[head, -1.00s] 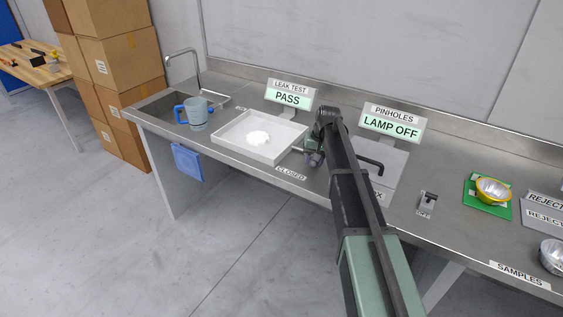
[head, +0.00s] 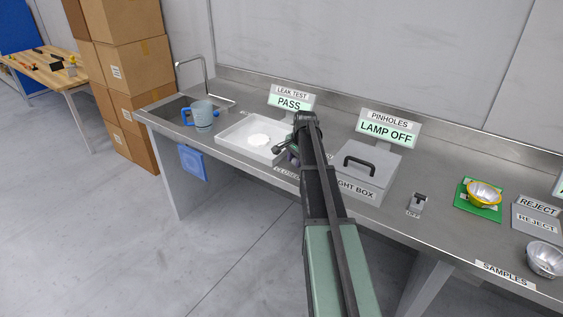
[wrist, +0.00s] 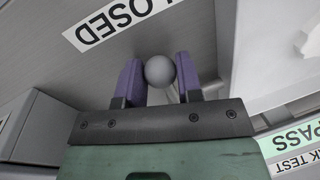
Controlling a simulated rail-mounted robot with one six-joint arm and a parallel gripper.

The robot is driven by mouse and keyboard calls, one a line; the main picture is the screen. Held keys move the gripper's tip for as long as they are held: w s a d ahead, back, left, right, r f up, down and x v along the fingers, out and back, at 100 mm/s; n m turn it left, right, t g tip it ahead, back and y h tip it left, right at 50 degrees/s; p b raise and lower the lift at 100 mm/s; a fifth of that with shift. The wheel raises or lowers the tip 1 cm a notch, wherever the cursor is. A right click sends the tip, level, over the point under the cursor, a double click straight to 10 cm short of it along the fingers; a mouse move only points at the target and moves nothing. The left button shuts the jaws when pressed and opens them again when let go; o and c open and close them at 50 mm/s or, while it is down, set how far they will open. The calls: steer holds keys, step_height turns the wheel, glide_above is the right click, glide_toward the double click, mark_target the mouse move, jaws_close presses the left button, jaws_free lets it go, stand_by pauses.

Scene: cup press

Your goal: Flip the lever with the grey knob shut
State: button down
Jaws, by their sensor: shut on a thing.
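The grey round knob (wrist: 160,71) of the lever sits between the two purple fingers of my gripper (wrist: 160,80) in the wrist view. The fingers press on it from both sides. Part of a pale lever rod shows beside the knob, and the rest is hidden by my gripper. A CLOSED label (wrist: 116,20) lies on the counter just beyond the knob. In the head view my gripper (head: 292,156) is low over the counter, between the white tray and the light box, and my arm mostly hides the lever.
The white tray (head: 228,138) with a white item in it is left of my gripper. The light box (head: 392,165) with a black handle is close on the right. A leak test sign (head: 290,103) reading PASS stands behind. A small switch (head: 418,202) and bowls are farther right.

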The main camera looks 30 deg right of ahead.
stand_by(0.5)
steer(key=c, duration=0.8)
jaws_free()
steer(key=r+p, duration=0.3)
steer(key=s+r+p, duration=0.1)
steer(key=r+p, duration=0.3)
steer(key=s+r+p, duration=0.1)
steer(key=r+p, duration=0.2)
steer(key=shift+d+r+p, duration=0.25)
steer(key=shift+r+p, duration=0.05)
